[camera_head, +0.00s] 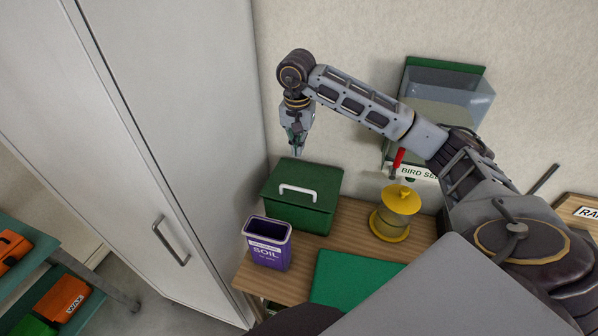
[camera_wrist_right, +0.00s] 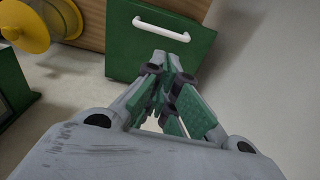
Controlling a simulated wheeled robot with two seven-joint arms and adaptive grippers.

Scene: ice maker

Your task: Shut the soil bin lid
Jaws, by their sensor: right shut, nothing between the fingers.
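The green bin (camera_head: 301,218) stands on the wooden bench against the wall. Its green lid (camera_head: 315,178) with a white handle (camera_head: 297,190) lies over the top and looks down; I cannot tell whether a small gap is left. The lid also shows in the right wrist view (camera_wrist_right: 130,48), with the handle (camera_wrist_right: 160,28) beyond the fingertips. My right gripper (camera_head: 296,152) is shut and empty, pointing down near the lid's back edge, apparently apart from it. It also shows in the right wrist view (camera_wrist_right: 165,82). My left gripper is not in view.
A purple container marked SOIL (camera_head: 268,252) stands in front of the bin. A yellow feeder (camera_head: 398,205) and a green mat (camera_head: 350,278) are to the right. A clear-fronted bird seed dispenser (camera_head: 445,95) hangs on the wall. A tall grey cabinet (camera_head: 175,130) stands close on the left.

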